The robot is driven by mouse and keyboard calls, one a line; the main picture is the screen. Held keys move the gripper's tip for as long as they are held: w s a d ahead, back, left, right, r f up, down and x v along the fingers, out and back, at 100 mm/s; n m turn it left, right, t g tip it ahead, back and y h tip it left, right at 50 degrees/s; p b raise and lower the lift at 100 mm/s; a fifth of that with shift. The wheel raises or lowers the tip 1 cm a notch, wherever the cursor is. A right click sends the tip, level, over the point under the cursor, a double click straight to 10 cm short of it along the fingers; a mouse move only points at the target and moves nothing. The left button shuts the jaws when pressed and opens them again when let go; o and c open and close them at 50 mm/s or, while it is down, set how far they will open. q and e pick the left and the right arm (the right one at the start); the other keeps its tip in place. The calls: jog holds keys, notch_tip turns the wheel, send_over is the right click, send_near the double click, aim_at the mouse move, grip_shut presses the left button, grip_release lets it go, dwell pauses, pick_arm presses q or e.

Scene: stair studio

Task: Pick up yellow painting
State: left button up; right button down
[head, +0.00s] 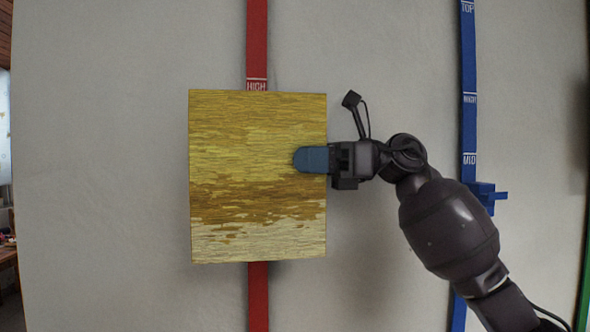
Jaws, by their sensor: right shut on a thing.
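The yellow painting (240,170) is an upright rectangular canvas with yellow, brown and cream bands, left of the middle in the head view. It stands in front of a red vertical strip on the wall and covers part of it. My right gripper (310,160) comes in from the right and is shut on the painting's right edge, with a blue finger across its front face. The finger behind the canvas is hidden. I cannot tell whether the painting touches the wall or strip behind it. My left gripper is not in view.
The red strip (257,40) is marked HIGH just above the painting. A blue strip (468,60) with TOP and MID labels runs at the right, with a blue peg (485,196) sticking out. A green strip (584,250) is at the right edge. The grey wall (100,150) is bare at left.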

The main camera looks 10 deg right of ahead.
aim_at(324, 117)
notch_tip(324, 117, up, 7)
jog(key=shift+s+f, duration=0.1)
jog(key=shift+f, duration=0.1)
jog(key=s+b, duration=0.2)
jog(key=s, duration=1.7)
jog(key=shift+s+f, duration=0.15)
jog(key=shift+s, duration=0.1)
